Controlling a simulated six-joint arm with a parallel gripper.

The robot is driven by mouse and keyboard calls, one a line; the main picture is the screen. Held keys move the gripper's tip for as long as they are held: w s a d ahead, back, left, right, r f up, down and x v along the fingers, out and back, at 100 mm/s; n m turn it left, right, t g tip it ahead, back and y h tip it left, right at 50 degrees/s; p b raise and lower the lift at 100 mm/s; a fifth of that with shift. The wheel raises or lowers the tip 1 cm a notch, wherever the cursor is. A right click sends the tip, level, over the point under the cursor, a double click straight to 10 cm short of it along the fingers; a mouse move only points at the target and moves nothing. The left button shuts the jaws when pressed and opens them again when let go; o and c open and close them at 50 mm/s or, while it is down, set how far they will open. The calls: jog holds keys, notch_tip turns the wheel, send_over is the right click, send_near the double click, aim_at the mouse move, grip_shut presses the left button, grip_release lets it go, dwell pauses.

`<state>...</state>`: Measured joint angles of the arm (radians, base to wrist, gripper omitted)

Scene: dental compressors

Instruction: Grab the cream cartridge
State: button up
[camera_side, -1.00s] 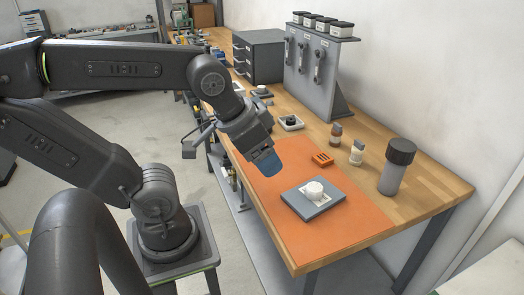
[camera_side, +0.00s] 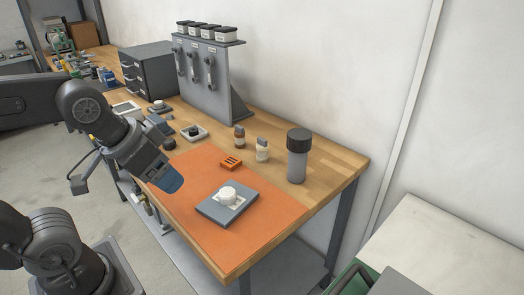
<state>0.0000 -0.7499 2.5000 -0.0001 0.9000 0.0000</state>
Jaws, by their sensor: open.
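The cream cartridge (camera_side: 262,149), a small upright cream piece with a greyish top, stands on the wooden bench just behind the orange mat (camera_side: 265,221). A similar brown cartridge (camera_side: 239,137) stands to its left. My gripper (camera_side: 172,183), with blue fingertips, is open over the left edge of the mat, well to the left of the cream cartridge and apart from it. The gap between the fingers is hard to see from this angle.
A grey plate with a white round part (camera_side: 228,193) lies on the mat. An orange slotted block (camera_side: 231,163) lies near the cartridges. A tall dark-capped container (camera_side: 298,155) stands to their right. A grey rack (camera_side: 207,80) and drawer cabinet (camera_side: 148,72) stand behind.

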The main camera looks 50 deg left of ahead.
jog(key=shift+o, duration=0.2)
dwell(0.6)
jog(key=w+a+r+n+y, duration=0.1)
jog(key=w+r, duration=0.1)
jog(key=w, duration=0.4)
jog(key=w+a+r+n, duration=0.2)
jog(key=w, duration=0.4)
jog(key=n+g+y, duration=0.2)
jog(key=n, duration=0.4)
send_over(262, 141)
jog(key=s+d, duration=0.4)
notch_tip(262, 141, down, 10)
jog(key=x, duration=0.6)
jog(key=a+x, duration=0.1)
jog(key=x, duration=0.3)
jog(key=shift+w+r, duration=0.2)
jog(key=shift+r, duration=0.05)
jog(key=shift+s+d+x, duration=0.1)
jog(key=shift+s+x, duration=0.05)
jog(key=shift+x, duration=1.3)
jog(key=shift+s+d+x, duration=0.1)
jog(key=shift+s+x, duration=0.05)
jog(key=shift+x, duration=1.3)
jog(key=shift+f, duration=0.15)
